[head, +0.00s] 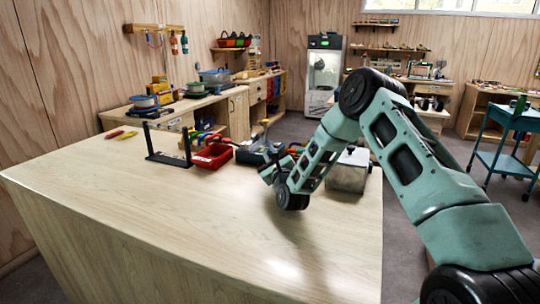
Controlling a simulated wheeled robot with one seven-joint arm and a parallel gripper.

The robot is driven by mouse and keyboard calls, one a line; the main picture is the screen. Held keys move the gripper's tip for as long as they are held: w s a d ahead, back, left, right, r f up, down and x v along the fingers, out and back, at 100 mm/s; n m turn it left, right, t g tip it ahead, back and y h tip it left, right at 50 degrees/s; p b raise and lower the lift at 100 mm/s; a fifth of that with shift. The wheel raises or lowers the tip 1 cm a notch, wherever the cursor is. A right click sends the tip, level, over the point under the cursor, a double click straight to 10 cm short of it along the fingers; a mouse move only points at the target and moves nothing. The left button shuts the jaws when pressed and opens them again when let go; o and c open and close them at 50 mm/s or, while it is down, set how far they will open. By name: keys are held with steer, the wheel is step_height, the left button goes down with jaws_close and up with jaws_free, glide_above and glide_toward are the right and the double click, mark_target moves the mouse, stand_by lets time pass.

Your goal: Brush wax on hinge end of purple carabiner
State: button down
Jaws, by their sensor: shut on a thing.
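My arm reaches in from the right, and its wrist hangs low over the light wooden table (190,230). My gripper (267,172) shows only in part at the left of the wrist, beside the dark container. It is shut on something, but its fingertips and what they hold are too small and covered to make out. I cannot pick out the purple carabiner or the wax. A yellow-topped upright thing (265,123) stands behind the gripper; I cannot tell if it is a brush.
A black two-post stand (168,160) and a red tray (212,157) are left of the gripper. A dark container (250,155) is behind it, a grey metal box (348,173) right of it. Side benches hold more gear.

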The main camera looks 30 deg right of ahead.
steer(key=shift+f+b, duration=0.65)
steer(key=shift+b, duration=0.05)
stand_by(2.0)
steer(key=shift+r, duration=0.1)
steer(key=shift+r+p, duration=1.5)
steer(key=shift+r, duration=2.1)
